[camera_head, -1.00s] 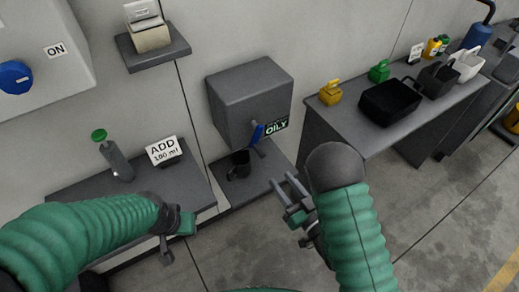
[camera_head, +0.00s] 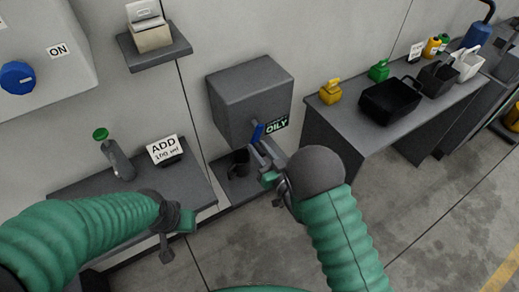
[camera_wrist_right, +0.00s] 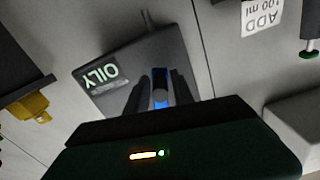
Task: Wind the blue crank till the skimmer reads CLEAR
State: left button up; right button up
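The skimmer (camera_head: 240,98) is a dark grey box on the wall. Its sign (camera_head: 277,125) reads OILY; it shows upside down in the right wrist view (camera_wrist_right: 102,73). The blue crank (camera_head: 257,131) sticks out of its front. My right gripper (camera_head: 259,154) is at the crank's lower end, fingers apart. In the right wrist view the blue crank (camera_wrist_right: 160,88) shows between the two fingers; I cannot tell whether they touch it. My left gripper (camera_head: 172,240) hangs at the lower left, away from the skimmer; its fingers are too unclear to judge.
A dark cup (camera_head: 239,163) stands on the low shelf under the skimmer, close to my right gripper. A bench (camera_head: 345,135) with a yellow can (camera_head: 331,92) and a black tray (camera_head: 390,102) is to the right. A bottle (camera_head: 119,160) and an ADD card (camera_head: 163,149) stand left.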

grip_shut()
dwell(1.1)
